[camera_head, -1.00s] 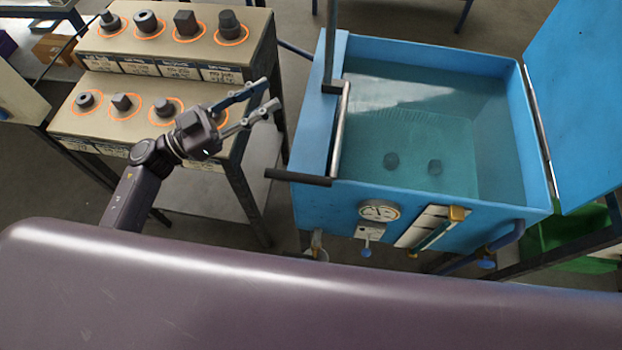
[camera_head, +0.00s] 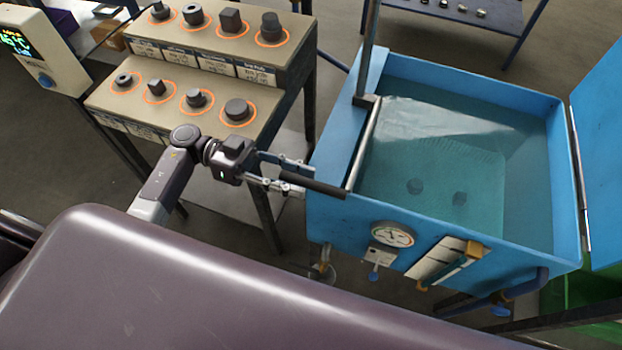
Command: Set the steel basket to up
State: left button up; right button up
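The steel basket (camera_head: 440,165) is a mesh platform under the water in the blue tank (camera_head: 332,215). A black handle (camera_head: 322,186) sticks out to the left over the tank's front left corner, joined to a metal rod (camera_head: 364,145). My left gripper (camera_head: 303,179) is at the handle's free end, with its fingers apart on either side of it. A gap seems to remain, and I cannot tell whether they touch it. My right gripper is out of view.
A stepped bench (camera_head: 288,62) with several dark metal parts in orange rings stands at the left. An upright post (camera_head: 369,45) rises by the tank's left side. The open blue lid (camera_head: 603,150) stands at the right. A gauge (camera_head: 392,234) is on the tank front.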

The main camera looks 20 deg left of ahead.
aim_at(311, 181)
pick_arm(q)
jog(key=shift+d, duration=1.5)
jog(key=shift+c, duration=0.6)
grip_shut()
